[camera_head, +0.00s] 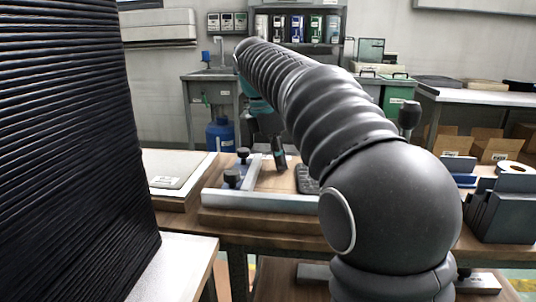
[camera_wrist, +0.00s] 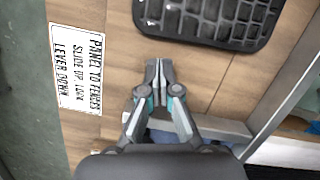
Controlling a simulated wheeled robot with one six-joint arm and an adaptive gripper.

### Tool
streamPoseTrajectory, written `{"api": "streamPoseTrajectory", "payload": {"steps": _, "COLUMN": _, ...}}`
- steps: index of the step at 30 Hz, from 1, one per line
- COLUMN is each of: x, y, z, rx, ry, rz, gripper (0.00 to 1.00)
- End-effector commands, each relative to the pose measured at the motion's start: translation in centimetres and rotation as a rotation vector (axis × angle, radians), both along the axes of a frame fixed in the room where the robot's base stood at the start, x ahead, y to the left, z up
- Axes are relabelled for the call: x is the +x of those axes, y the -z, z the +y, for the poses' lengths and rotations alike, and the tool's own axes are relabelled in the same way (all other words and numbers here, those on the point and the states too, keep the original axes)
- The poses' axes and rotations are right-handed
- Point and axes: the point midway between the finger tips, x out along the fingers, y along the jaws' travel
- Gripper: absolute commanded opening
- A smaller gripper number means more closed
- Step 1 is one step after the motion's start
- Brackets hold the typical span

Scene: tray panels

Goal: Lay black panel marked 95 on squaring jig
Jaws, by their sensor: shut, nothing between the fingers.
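A black gridded panel (camera_wrist: 205,18) lies on the wooden board of the squaring jig (camera_wrist: 110,90), cut off by the top of the wrist view. No 95 mark can be read on it. In the head view the panel (camera_head: 306,180) is mostly hidden behind my arm. The jig, with its pale metal fences (camera_head: 262,201), stands in the middle there. My gripper (camera_wrist: 158,66) is shut and empty over the bare wood, beside the panel's near edge and apart from it in the picture. In the head view my gripper (camera_head: 279,164) points down over the jig.
A tall ribbed black stack (camera_head: 70,150) blocks the left of the head view. A light flat panel (camera_head: 178,169) lies left of the jig. Dark knobs (camera_head: 232,177) stand at the jig's left. A grey holder (camera_head: 505,208) stands at right.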

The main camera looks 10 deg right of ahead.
Motion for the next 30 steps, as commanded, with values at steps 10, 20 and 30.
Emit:
{"api": "streamPoseTrajectory", "payload": {"steps": 10, "x": -0.1, "y": 0.0, "z": -1.7, "rx": 0.000, "ry": -0.003, "rz": 0.002, "gripper": 0.00}}
{"api": "streamPoseTrajectory", "payload": {"steps": 20, "x": -0.1, "y": -0.2, "z": -2.1, "rx": 0.000, "ry": 0.000, "rz": 0.002, "gripper": 0.00}}
{"api": "streamPoseTrajectory", "payload": {"steps": 30, "x": -0.2, "y": 0.0, "z": -4.8, "rx": 0.000, "ry": -0.003, "rz": 0.001, "gripper": 0.00}}
